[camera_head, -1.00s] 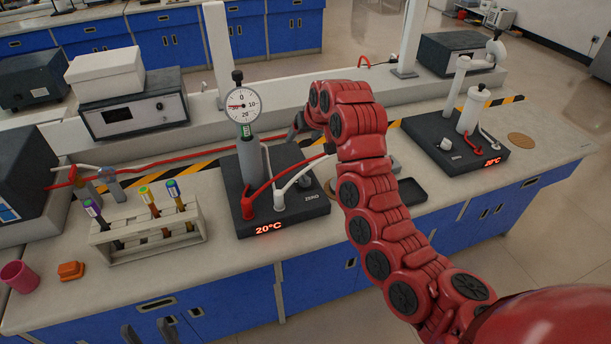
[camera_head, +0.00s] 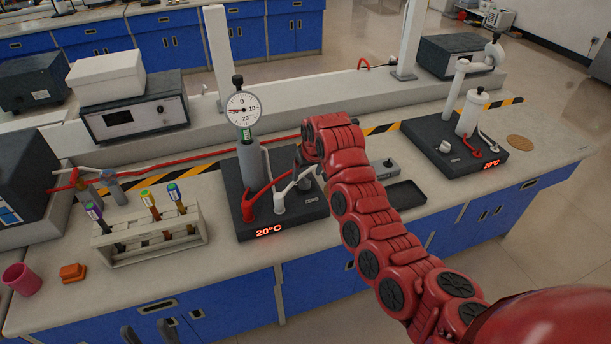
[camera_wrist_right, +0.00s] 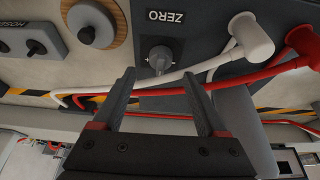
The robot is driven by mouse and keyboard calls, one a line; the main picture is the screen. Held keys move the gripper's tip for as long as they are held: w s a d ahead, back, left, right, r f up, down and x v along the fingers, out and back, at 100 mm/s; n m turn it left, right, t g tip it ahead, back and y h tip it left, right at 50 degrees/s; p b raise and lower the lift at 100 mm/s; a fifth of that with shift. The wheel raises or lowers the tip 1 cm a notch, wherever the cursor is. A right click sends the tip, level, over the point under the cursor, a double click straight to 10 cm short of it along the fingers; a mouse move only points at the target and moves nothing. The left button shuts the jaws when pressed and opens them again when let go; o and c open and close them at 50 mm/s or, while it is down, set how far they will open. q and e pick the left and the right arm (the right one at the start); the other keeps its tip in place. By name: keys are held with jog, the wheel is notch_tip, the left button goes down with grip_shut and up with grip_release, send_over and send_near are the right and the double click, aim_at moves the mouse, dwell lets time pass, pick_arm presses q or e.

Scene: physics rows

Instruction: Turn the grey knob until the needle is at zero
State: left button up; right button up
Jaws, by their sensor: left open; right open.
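The round white dial (camera_head: 242,109) stands on a grey cylinder on the black unit (camera_head: 245,232); its red needle points left, away from the 0 at the top. The grey knob (camera_wrist_right: 160,57) is beside the ZERO label (camera_wrist_right: 165,17) in the right wrist view. My right gripper (camera_wrist_right: 160,78) is open, its fingertips on either side just short of the knob; I cannot tell whether they touch it. In the head view this gripper (camera_head: 302,163) is over the unit's right part, largely hidden by my red arm. My left gripper (camera_head: 149,334) is open and empty at the bottom edge.
Red and white hoses (camera_head: 279,192) plug into the unit beside the knob. A test tube rack (camera_head: 150,243) stands to the left. A small grey box (camera_head: 385,168) and a black tray (camera_head: 405,193) lie to the right. A second black unit (camera_head: 455,150) stands further right.

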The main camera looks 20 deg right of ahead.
aim_at(305, 179)
jog(key=shift+p+x, duration=0.35)
jog(key=shift+x, duration=1.9)
jog(key=shift+c, duration=0.2)
grip_shut()
